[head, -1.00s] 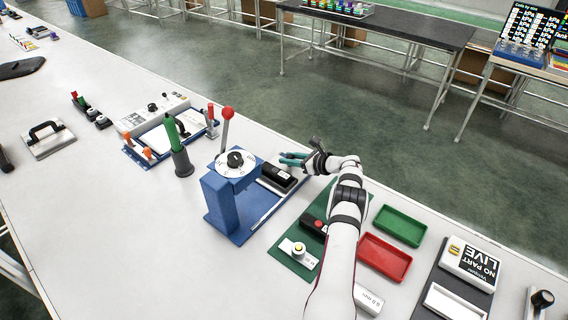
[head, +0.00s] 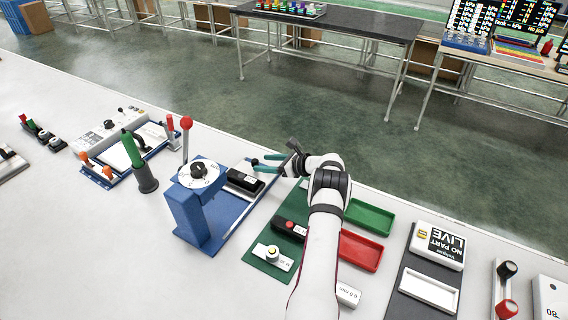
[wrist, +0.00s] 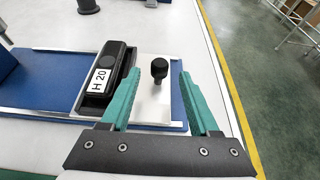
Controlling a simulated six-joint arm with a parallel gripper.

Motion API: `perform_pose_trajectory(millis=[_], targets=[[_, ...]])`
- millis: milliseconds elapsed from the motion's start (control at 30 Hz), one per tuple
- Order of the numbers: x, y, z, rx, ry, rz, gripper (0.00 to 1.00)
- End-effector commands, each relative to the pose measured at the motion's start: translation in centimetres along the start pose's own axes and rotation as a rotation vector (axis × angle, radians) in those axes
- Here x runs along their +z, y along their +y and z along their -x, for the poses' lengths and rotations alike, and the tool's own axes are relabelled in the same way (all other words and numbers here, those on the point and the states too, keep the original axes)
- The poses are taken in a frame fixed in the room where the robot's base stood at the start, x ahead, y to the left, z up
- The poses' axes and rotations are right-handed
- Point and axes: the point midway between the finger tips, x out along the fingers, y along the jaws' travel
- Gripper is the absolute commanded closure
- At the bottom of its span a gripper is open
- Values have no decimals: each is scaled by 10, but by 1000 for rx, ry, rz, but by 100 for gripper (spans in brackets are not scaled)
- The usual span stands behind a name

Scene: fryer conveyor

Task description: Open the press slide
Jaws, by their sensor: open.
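The press is a blue stand (head: 187,213) with a white dial, a black dial knob and a red-ball lever (head: 186,123). Its blue base (head: 224,231) runs back to the right. A black block labelled "H 20" (wrist: 109,72) lies on the base; it also shows in the head view (head: 243,181). Beside it is a silver plate (wrist: 151,108) with an upright black knob (wrist: 159,69). My gripper (wrist: 158,84) has teal fingers, open and empty. In the wrist view the knob appears between the fingers; contact cannot be told. In the head view my gripper (head: 267,165) hides the knob.
A green mat (head: 252,260) with small devices lies in front of the base, near my arm. Green (head: 370,215) and red (head: 360,250) trays stand to the right. A green-handled tool in a holder (head: 146,181) stands left of the press. The bench edge is just behind.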

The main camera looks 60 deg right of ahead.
Motion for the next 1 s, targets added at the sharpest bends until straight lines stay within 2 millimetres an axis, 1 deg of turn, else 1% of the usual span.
perform_pose_trajectory(millis=[33,100,200,300,400,533,900,967,1000], targets=[[1,-1,16,-4,-1,-3,38],[1,-1,38,-4,-1,-3,38],[0,-1,68,-4,-1,-1,38],[0,0,90,-2,0,-1,38],[0,0,103,-1,-1,0,38],[0,0,110,0,1,0,38],[0,0,109,1,0,1,38],[8,5,107,17,-6,4,38],[21,13,102,45,-15,9,38]])
